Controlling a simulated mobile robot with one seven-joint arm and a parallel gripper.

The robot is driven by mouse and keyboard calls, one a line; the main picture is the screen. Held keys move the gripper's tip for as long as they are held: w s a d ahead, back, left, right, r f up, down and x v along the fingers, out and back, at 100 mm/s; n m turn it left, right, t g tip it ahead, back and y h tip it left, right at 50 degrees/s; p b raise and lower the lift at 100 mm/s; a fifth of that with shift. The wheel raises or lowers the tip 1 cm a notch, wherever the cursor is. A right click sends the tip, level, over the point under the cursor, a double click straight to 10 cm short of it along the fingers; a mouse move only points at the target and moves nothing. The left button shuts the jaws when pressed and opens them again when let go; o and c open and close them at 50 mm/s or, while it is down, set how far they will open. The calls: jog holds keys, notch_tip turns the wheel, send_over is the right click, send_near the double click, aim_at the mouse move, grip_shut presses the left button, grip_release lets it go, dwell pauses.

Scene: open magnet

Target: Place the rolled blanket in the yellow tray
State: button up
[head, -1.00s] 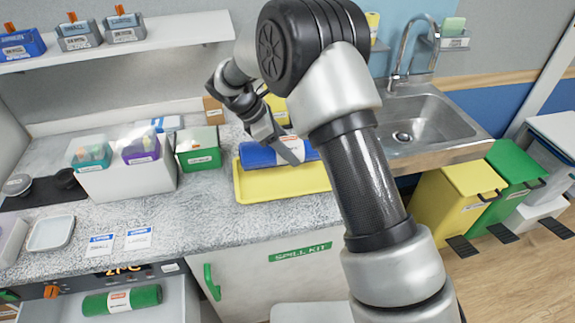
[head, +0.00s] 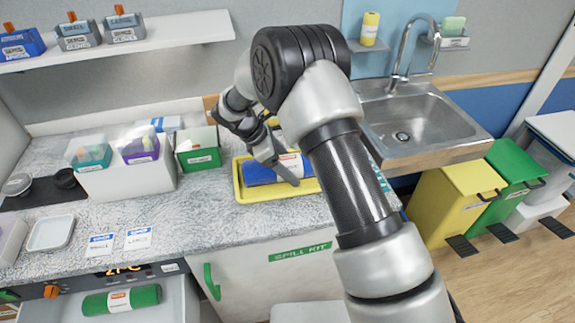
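A blue rolled blanket (head: 260,171) with a white and orange label lies in the yellow tray (head: 251,194) on the counter, in the head view. My gripper (head: 284,172) is at the blanket, with one dark finger showing across its near side beside the label. The other finger is hidden, so I cannot tell whether the gripper is closed on the blanket. My arm covers the right end of the tray.
A green rolled blanket (head: 122,299) lies in an open drawer below the counter. A green box (head: 198,148) and a white bin (head: 134,181) stand left of the tray. The sink (head: 421,118) is at the right. The counter in front of the tray is clear.

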jog(key=shift+r, duration=0.1)
jog(key=v, duration=1.2)
jog(key=s+d+r+m+y, duration=0.2)
jog(key=s+d+r+m, duration=0.3)
jog(key=r, duration=0.3)
jog(key=s+d+r+m+y, duration=0.1)
jog(key=s+d+r+m, duration=0.2)
jog(key=s+d+r, duration=0.3)
jog(key=s+d+r+m+t+y, duration=0.1)
jog(key=s+d+m+t, duration=0.1)
jog(key=s+m, duration=0.4)
jog(key=s+d+r+m+t+y, duration=0.2)
jog(key=s+d+m, duration=0.2)
jog(key=s, duration=0.7)
jog(key=shift+s+d+m, duration=0.3)
jog(key=shift+d+m, duration=0.1)
jog(key=shift+m, duration=0.6)
jog(key=shift+r, duration=0.2)
